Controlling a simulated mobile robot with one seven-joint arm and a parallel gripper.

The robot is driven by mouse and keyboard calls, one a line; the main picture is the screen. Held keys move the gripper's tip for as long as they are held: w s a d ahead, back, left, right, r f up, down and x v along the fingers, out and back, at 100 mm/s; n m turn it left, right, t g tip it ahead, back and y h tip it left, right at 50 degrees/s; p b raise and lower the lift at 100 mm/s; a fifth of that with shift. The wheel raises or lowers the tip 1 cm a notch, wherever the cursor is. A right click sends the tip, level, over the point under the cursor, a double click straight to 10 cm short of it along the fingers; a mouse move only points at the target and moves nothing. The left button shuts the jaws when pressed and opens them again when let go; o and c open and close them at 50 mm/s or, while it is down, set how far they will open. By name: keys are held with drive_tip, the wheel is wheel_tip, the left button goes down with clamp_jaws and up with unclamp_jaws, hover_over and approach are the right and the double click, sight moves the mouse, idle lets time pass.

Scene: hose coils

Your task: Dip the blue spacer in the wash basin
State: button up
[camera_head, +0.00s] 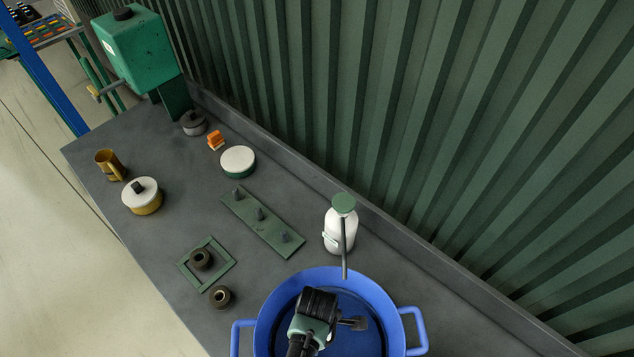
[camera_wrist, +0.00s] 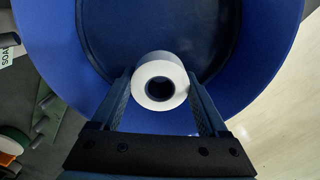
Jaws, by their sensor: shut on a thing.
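My gripper (camera_head: 354,322) is inside the blue wash basin (camera_head: 412,332), over its dark blue floor. In the wrist view, my gripper (camera_wrist: 162,100) is shut on a ring-shaped spacer (camera_wrist: 178,72) with a dark hole. The spacer looks white or pale grey there, not blue. The wash basin (camera_wrist: 270,75) surrounds it in that view, and I cannot tell whether the spacer touches the floor or any liquid. In the head view, the spacer is not clearly seen, and my arm hides part of the basin.
A soap bottle (camera_head: 339,236) stands just behind the basin. Left of it are a green peg strip (camera_head: 245,212), a brown ring in a green frame (camera_head: 225,272) and a loose brown ring (camera_head: 220,297). A mug (camera_head: 112,165) and lidded pots stand further left. A corrugated wall borders the counter.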

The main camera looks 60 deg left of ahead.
drive_tip(key=shift+r+p, duration=1.85)
drive_tip(key=shift+r, duration=0.9)
